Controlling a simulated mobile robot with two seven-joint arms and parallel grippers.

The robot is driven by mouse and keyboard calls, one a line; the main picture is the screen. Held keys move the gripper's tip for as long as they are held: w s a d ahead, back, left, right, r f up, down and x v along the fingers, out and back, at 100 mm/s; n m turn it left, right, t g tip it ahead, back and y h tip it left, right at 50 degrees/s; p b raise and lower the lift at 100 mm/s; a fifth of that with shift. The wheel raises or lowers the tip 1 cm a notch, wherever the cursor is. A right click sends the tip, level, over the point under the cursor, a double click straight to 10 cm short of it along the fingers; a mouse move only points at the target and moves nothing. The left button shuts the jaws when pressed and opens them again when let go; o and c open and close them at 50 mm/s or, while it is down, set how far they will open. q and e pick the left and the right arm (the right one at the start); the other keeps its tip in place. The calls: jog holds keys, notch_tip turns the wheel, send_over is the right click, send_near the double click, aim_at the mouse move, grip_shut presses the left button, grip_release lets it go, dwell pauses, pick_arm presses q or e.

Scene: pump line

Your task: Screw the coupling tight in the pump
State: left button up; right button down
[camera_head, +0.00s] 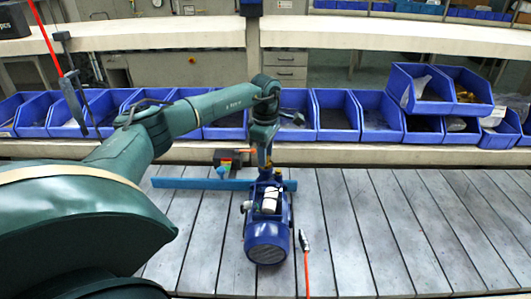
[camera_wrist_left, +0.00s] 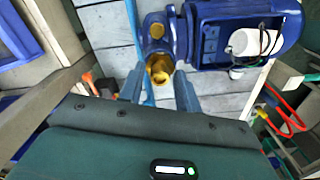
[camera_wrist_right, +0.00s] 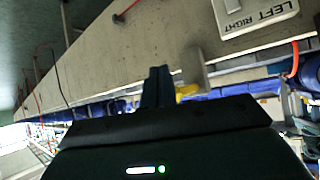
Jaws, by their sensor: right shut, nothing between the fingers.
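The blue pump (camera_head: 266,242) stands on the slatted table in the head view, with a white cylinder on its side. In the left wrist view the pump body (camera_wrist_left: 225,35) is at the top right. The brass coupling (camera_wrist_left: 160,68) sits at the pump's port; a second brass opening (camera_wrist_left: 157,31) shows above it. My left gripper (camera_head: 266,164) is over the pump's far end. In the left wrist view its fingers (camera_wrist_left: 159,72) stand apart on either side of the coupling; contact is not clear. My right gripper (camera_wrist_right: 156,72) is shut and empty, away from the pump.
A blue bar (camera_head: 200,184) lies behind the pump, near a dark box (camera_head: 228,158) with coloured parts. A tool (camera_head: 304,240) with a red cord is right of the pump. Blue bins (camera_head: 338,112) line the back. The table's right side is clear.

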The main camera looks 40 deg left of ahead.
pick_arm(q)
jog(key=shift+o, duration=0.4)
jog(key=shift+r+n+p, duration=0.1)
jog(key=shift+n+p, duration=0.35)
jog(key=shift+n, duration=1.35)
jog(key=n, duration=0.3)
jog(key=shift+n, duration=0.3)
jog(key=shift+n, duration=1.6)
